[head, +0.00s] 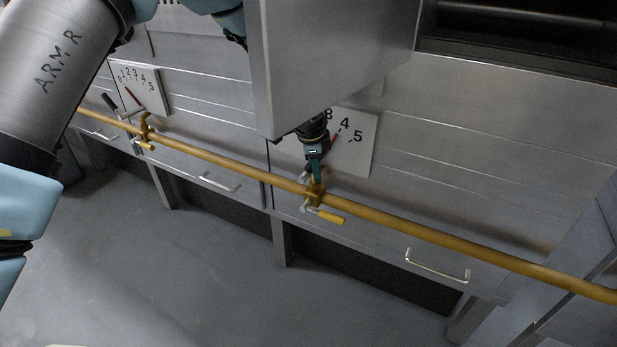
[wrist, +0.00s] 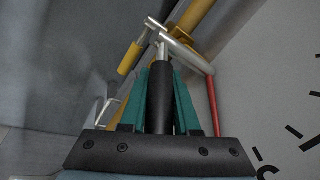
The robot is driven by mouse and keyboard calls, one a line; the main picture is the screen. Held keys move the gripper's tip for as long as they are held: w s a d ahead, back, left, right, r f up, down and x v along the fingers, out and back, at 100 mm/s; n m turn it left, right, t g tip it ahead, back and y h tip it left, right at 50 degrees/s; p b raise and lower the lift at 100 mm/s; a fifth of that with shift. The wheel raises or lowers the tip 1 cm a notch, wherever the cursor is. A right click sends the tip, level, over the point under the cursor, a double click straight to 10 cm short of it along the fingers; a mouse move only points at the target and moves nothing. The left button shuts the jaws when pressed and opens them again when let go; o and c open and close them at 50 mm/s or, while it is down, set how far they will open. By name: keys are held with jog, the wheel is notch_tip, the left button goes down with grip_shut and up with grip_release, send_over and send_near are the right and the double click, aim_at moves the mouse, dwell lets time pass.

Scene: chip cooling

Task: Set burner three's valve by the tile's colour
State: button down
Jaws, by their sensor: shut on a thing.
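A brass gas pipe (head: 420,232) runs along the steel front with two valves. My gripper (head: 315,170) is at the right valve, in front of its white dial plate (head: 362,150). In the wrist view my teal fingers (wrist: 160,85) are shut on the black grip (wrist: 160,100) of that valve's silver lever (wrist: 187,50). The red pointer (wrist: 212,105) stands beside it; in the head view it shows near the 4, its exact reading unclear. No coloured tile is in view.
The left valve (head: 143,130) has a black-gripped lever and its own dial (head: 142,88). A small yellow handle (head: 330,216) sticks out below the right valve. A large steel box (head: 335,60) covers part of the view. Drawer handles (head: 437,266) project below the pipe.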

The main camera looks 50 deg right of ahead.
jog(key=shift+a+f, duration=0.1)
jog(key=c, duration=0.7)
grip_release()
jog(key=shift+o, duration=0.2)
jog(key=v, duration=1.1)
jog(key=shift+b, duration=0.4)
